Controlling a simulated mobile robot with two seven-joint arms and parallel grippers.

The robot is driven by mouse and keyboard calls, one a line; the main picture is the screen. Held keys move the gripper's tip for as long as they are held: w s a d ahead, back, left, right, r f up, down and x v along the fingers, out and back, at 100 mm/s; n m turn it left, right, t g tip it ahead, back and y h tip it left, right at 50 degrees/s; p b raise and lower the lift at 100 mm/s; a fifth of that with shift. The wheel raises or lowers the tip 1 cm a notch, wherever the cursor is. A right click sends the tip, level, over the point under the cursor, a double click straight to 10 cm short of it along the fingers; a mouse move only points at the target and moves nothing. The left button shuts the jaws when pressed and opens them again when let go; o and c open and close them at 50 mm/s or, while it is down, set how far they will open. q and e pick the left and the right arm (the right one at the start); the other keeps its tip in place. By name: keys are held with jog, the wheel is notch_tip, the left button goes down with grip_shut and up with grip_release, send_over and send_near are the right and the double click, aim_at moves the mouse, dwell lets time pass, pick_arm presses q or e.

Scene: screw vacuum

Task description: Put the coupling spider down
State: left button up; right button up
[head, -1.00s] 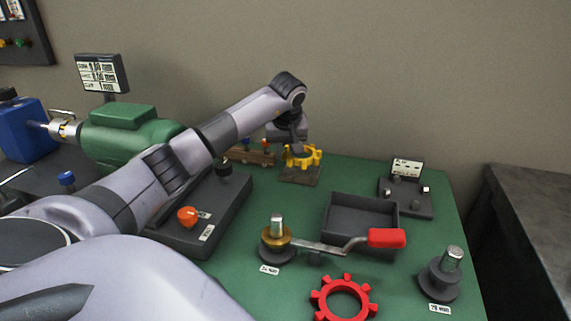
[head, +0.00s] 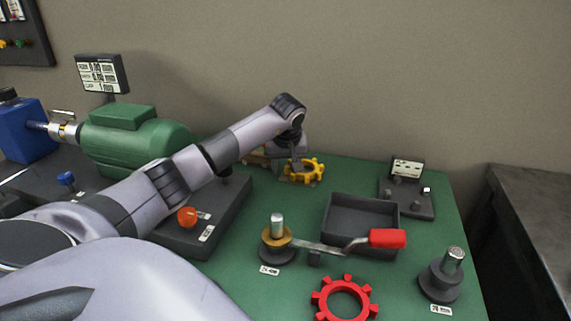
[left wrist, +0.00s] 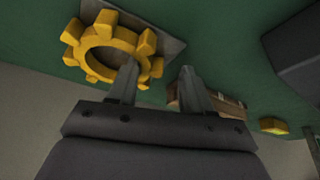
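The yellow coupling spider (head: 303,170), a toothed ring, lies low at the back of the green bench. It also shows in the left wrist view (left wrist: 88,50), over a dark square plate (left wrist: 172,46). My left gripper (head: 293,156) is right at the spider. In the left wrist view my left gripper (left wrist: 158,68) has its fingers apart. One finger overlaps the ring's near side; the other stands clear to the right, with a visible gap to the teeth. Whether the first finger touches the ring cannot be told. My right gripper is not in view.
A red toothed ring (head: 343,300) lies at the front. A dark tray (head: 361,216) and a red-handled lever (head: 386,239) are right of centre. A post (head: 441,277) stands front right. A green motor (head: 137,138) is at left.

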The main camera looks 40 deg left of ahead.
pick_arm(q)
jog(key=p+v, duration=0.1)
jog(key=v, duration=1.1)
jog(key=shift+r, duration=0.15)
